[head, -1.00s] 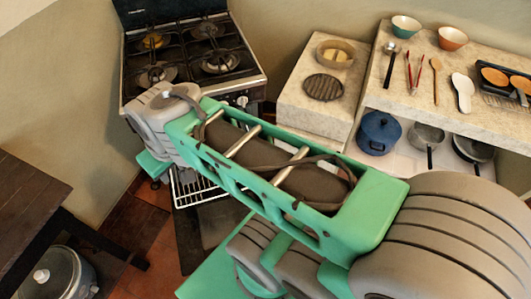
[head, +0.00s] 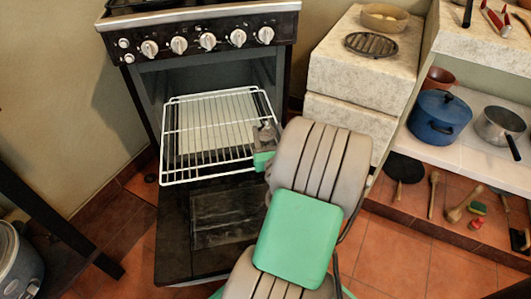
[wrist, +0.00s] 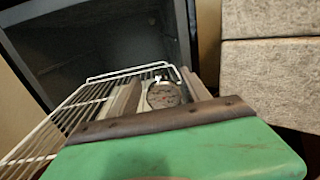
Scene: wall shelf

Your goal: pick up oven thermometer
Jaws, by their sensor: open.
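The oven thermometer (wrist: 164,95) shows in the wrist view as a small round dial with a pale face and metal rim. It is at the right side of the white wire oven rack (wrist: 60,135). My gripper (wrist: 160,92) is open, with one finger on each side of the dial. The lower part of the thermometer is hidden behind my gripper's body, and I cannot tell whether a finger touches it. In the head view my gripper (head: 266,138) is over the right edge of the pulled-out rack (head: 165,145). The thermometer is not clear there.
The oven door (head: 180,240) hangs open below the rack. A stone block (head: 350,75) stands right of the oven. A blue pot (head: 437,118) and a grey pan (head: 498,125) sit on the shelf at right. A dark table (head: 40,210) is at left.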

